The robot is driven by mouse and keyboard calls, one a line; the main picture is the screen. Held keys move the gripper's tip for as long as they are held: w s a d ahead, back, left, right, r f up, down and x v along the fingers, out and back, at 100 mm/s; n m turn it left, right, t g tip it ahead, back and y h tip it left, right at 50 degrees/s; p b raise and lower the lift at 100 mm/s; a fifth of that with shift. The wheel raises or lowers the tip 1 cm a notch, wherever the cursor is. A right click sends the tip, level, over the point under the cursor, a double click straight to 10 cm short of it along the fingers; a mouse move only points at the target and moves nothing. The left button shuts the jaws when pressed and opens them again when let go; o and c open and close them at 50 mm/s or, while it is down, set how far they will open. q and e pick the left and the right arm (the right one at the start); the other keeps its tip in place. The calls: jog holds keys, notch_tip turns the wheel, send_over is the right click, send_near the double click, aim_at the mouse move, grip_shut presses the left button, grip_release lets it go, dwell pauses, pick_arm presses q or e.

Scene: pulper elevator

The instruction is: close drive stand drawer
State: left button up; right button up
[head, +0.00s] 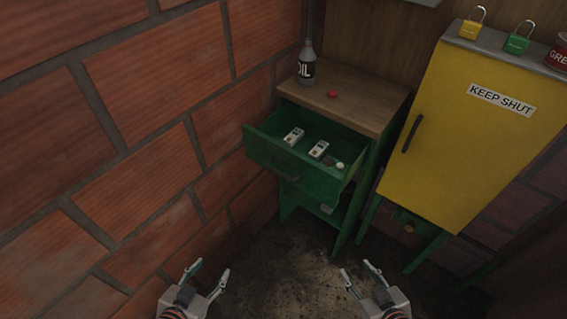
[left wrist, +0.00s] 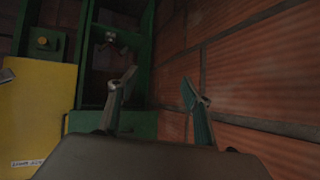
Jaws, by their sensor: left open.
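The green drawer (head: 312,180) of the drive stand (head: 345,97) is pulled out toward me. It has a dark handle (head: 285,172) on its front. Two small pale devices (head: 293,136) (head: 319,149) and a small round item (head: 340,165) lie inside it. My left gripper (head: 211,268) is open and empty, low in the head view, below and left of the drawer and apart from it. Its two spread fingers also show in the left wrist view (left wrist: 159,78). My right gripper (head: 356,269) is open and empty, below and right of the drawer.
An oil bottle (head: 306,68) and a red item (head: 332,94) stand on the wooden top. A yellow cabinet (head: 445,130) marked KEEP SHUT stands to the right, with padlocks (head: 517,41) on top. A brick wall (head: 150,95) runs close along the left. The floor (head: 290,262) in front is clear.

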pick_arm(q)
jog(key=w, duration=0.1)
jog(key=w+r+m, duration=0.1)
jog(key=w+m+t, duration=0.1)
jog(key=shift+d+r+h, duration=0.25)
jog(key=shift+d+h, duration=0.05)
grip_shut()
jog(key=m+t+h+b, duration=0.25)
jog(key=m+h, duration=0.45)
jog(key=m, duration=1.2)
send_near(267, 157)
jog(key=x, duration=0.5)
jog(key=shift+w, duration=0.3)
jog(key=shift+w+d+f, duration=0.1)
jog(key=shift+w+d, duration=0.35)
jog(key=shift+w, duration=0.05)
